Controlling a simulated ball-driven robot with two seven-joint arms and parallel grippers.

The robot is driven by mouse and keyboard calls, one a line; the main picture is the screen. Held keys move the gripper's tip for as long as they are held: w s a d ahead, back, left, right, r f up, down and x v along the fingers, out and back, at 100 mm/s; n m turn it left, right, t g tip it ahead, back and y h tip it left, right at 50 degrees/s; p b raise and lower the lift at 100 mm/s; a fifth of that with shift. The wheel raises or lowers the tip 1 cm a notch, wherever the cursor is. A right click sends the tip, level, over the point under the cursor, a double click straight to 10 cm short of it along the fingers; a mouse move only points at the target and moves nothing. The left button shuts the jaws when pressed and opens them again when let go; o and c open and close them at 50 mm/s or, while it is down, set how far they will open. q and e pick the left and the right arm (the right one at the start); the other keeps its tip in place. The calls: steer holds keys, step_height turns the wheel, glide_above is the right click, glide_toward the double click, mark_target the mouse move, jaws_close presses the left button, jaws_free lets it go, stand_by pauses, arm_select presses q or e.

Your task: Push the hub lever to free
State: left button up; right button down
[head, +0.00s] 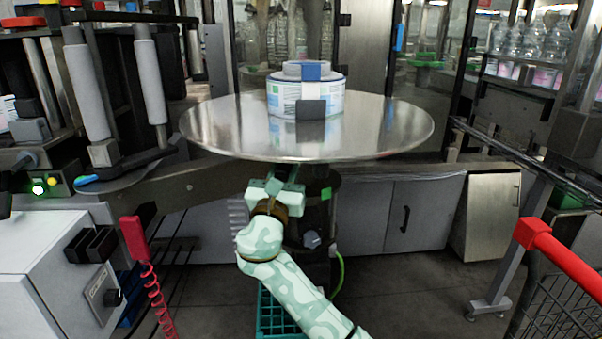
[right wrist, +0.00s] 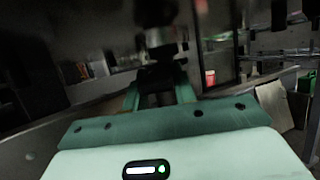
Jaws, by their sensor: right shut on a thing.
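A round steel disc (head: 220,125) carries a reel of labels (head: 292,98) at its middle, with a blue block on top and a dark block at its front. A dark hub column stands under the disc, with a green tag (head: 326,193) on it. My right gripper (head: 285,178) is just under the disc's front edge, left of the green tag. It is shut on a dark part (right wrist: 158,92), seen between its fingers in the right wrist view; this appears to be the hub lever. The lever's shape is mostly hidden by the fingers and the disc. My left gripper is out of view.
Grey rollers (head: 87,92) and a white control box (head: 45,270) stand at the left, with a red handle (head: 133,238) on a coiled cord. A green crate (head: 275,318) is on the floor below my arm. A red-handled cart (head: 560,255) is at the right.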

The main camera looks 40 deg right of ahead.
steer(key=shift+w+a+f+m+g+h+b, duration=0.2)
steer(key=shift+w+a+g+h, duration=0.15)
steer(key=shift+w, duration=0.1)
steer(key=shift+w+a+f+m+g+h+b, duration=0.15)
steer(key=shift+w+a+m+g+h+b, duration=0.1)
steer(key=shift+w+g, duration=0.15)
steer(key=shift+w+a+r+m+g+h, duration=0.25)
steer(key=shift+r+m+g+h, duration=0.2)
steer(key=shift+g+h, duration=0.1)
steer(key=c, duration=1.3)
jaws_free()
steer(key=shift+o, duration=0.9)
steer(key=shift+w+a+f+y, duration=0.1)
steer(key=shift+w+y, duration=0.1)
steer(key=shift+y, duration=0.05)
steer(key=shift+s, duration=0.1)
